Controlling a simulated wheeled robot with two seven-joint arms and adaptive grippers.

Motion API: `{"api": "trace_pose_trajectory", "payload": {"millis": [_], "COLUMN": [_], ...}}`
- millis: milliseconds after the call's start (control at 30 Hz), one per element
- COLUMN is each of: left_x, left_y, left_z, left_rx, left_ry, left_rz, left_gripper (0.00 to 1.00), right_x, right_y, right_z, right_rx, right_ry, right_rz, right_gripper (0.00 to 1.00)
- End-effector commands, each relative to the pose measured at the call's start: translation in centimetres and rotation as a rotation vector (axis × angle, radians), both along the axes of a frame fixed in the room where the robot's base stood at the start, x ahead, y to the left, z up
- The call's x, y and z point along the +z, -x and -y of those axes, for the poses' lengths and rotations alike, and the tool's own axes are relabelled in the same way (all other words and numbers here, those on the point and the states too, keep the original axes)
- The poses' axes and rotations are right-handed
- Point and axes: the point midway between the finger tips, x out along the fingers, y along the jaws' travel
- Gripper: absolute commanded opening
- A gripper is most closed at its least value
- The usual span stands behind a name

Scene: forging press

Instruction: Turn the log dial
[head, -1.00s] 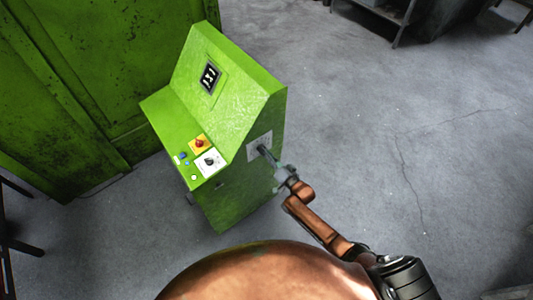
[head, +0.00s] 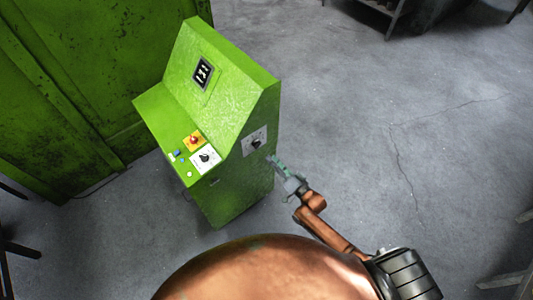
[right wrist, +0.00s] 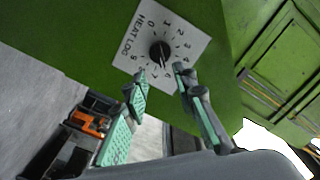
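The log dial (head: 256,143) is a black knob on a white plate on the right side of the green console. In the right wrist view the dial (right wrist: 160,53) sits on a plate with numbers and the words "HEAT LOG". My right gripper (head: 276,163) is just off the plate, below and right of the dial in the head view. In the right wrist view its two fingertips (right wrist: 160,74) are apart, one on each side below the dial, with nothing between them. They do not appear to touch it. My left gripper is not in view.
The green console (head: 225,115) also has a screen (head: 203,73), a red knob on a yellow plate (head: 193,140), and another black dial on a white plate (head: 205,158) on its front. A large green cabinet (head: 75,80) stands behind it.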

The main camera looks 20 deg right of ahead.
Motion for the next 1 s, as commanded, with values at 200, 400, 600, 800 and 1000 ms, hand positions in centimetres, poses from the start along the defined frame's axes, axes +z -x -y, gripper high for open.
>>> {"api": "trace_pose_trajectory", "payload": {"millis": [200,400,600,800,1000], "left_x": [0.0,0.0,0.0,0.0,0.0], "left_y": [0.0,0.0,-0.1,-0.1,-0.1], "left_z": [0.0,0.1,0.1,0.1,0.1], "left_rx": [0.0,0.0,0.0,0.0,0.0], "left_ry": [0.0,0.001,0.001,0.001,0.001], "left_rz": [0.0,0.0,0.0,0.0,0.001], "left_gripper": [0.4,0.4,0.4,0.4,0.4], "right_x": [0.0,0.1,0.0,0.0,-2.9], "right_y": [2.5,3.0,3.0,2.9,3.7], "right_z": [0.9,1.0,1.0,1.0,1.9], "right_rx": [0.0,0.001,0.001,0.001,-0.018], "right_ry": [0.0,0.0,0.0,0.0,0.05], "right_rz": [-0.001,0.001,0.001,0.001,-0.047], "right_gripper": [0.25,0.25,0.25,0.25,0.25]}}
